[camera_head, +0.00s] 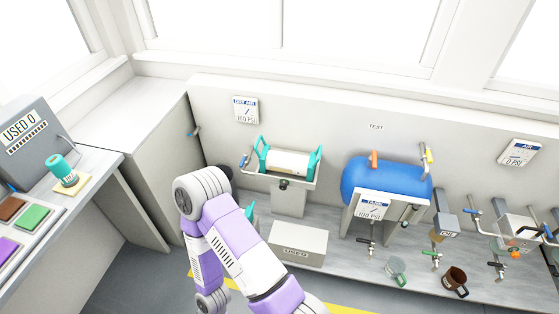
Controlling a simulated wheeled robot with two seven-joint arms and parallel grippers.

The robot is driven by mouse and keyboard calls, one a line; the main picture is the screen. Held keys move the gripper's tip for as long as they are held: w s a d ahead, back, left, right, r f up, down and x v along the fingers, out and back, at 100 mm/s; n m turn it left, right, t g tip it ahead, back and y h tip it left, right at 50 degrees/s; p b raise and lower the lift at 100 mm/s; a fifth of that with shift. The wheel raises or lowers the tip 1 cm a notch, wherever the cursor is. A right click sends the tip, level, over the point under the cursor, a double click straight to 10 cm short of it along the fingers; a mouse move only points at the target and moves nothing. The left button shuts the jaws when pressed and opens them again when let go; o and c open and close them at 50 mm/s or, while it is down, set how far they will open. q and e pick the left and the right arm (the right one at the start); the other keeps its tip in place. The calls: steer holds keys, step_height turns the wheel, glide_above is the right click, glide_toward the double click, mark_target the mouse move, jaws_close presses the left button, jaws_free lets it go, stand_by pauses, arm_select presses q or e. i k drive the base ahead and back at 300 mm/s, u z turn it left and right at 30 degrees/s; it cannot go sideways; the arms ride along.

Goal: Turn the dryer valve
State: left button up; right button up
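A white cylinder (287,162) lies between two teal end pieces in a bracket on the back wall, below a gauge plate reading DRY AIR (245,110). I cannot tell for certain which fitting is the dryer valve. A small dark fitting with a green part (285,184) sits under the cylinder, and a small handle (245,160) is at the bracket's left end. A purple and white arm of mine (235,240) rises from the bottom and bends in front of the bench, left of the bracket. Neither gripper can be made out.
A blue tank (385,182) with a gauge plate stands right of the bracket. Several valves, a green cup (396,268) and a brown mug (455,280) are at right. A counter with a teal container (58,166) is at left.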

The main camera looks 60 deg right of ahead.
mark_target(246, 155)
steer(key=z, duration=1.85)
steer(key=k, duration=0.5)
steer(key=u, duration=0.85)
steer(key=i, duration=1.25)
steer(key=z, duration=0.3)
steer(key=i, duration=1)
steer(key=z, duration=0.65)
